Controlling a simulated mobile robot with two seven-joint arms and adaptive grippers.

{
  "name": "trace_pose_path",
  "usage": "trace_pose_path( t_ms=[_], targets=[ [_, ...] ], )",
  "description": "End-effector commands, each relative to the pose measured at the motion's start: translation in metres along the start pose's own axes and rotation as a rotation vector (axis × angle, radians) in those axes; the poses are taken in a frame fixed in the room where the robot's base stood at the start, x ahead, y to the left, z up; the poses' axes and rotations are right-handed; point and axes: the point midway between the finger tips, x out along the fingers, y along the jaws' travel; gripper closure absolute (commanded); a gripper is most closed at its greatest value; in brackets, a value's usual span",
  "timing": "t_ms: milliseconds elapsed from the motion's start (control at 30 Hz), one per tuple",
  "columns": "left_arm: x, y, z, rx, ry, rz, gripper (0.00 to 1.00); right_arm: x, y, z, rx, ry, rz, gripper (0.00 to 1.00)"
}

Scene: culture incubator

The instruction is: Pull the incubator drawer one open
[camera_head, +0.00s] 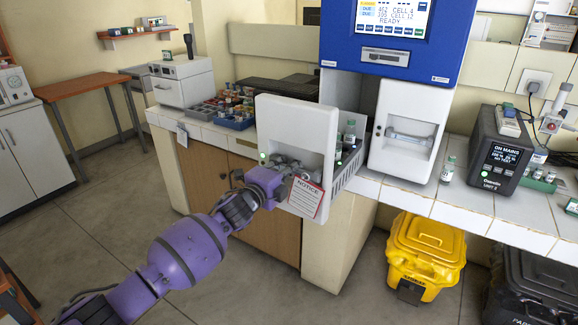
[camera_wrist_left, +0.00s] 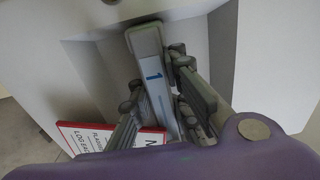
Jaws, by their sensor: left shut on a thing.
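The incubator (camera_head: 340,55) is blue with a lit screen. Its left drawer, drawer one (camera_head: 292,112), stands pulled out from the body; its white front is well ahead of the other drawer, and a grey tray side (camera_head: 347,172) and a vial show behind it. My left gripper (camera_head: 286,170) is in the recess of this front. In the left wrist view its fingers (camera_wrist_left: 168,105) are shut on the drawer handle (camera_wrist_left: 147,42), which carries a blue "1". The head view mostly hides the handle behind the gripper. My right gripper is out of view.
The other drawer (camera_head: 407,110) is flush with the incubator. A notice card (camera_head: 305,197) hangs below drawer one's recess. A vial (camera_head: 447,169) and a black device (camera_head: 497,150) stand on the right counter. A yellow bin (camera_head: 425,250) is below. The floor in front is clear.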

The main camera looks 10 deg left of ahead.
Motion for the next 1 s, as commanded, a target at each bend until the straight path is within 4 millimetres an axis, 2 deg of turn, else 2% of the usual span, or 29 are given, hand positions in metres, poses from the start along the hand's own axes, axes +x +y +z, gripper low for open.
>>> trace_pose_path(
  t_ms=[500, 533, 733, 1000],
  targets=[
    [0.0000, -0.0001, 0.0006, 0.001, -0.001, 0.000, 1.00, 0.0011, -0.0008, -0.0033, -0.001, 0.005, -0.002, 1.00],
    [0.0000, -0.0001, 0.0007, 0.001, -0.001, 0.000, 0.89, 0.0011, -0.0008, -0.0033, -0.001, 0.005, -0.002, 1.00],
    [0.0001, -0.0005, 0.0004, 0.001, -0.001, -0.001, 0.64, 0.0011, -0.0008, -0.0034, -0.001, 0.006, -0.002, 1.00],
    [0.0000, -0.0010, 0.0001, 0.000, 0.000, -0.002, 0.64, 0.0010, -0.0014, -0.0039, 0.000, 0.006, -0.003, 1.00]
  ],
)
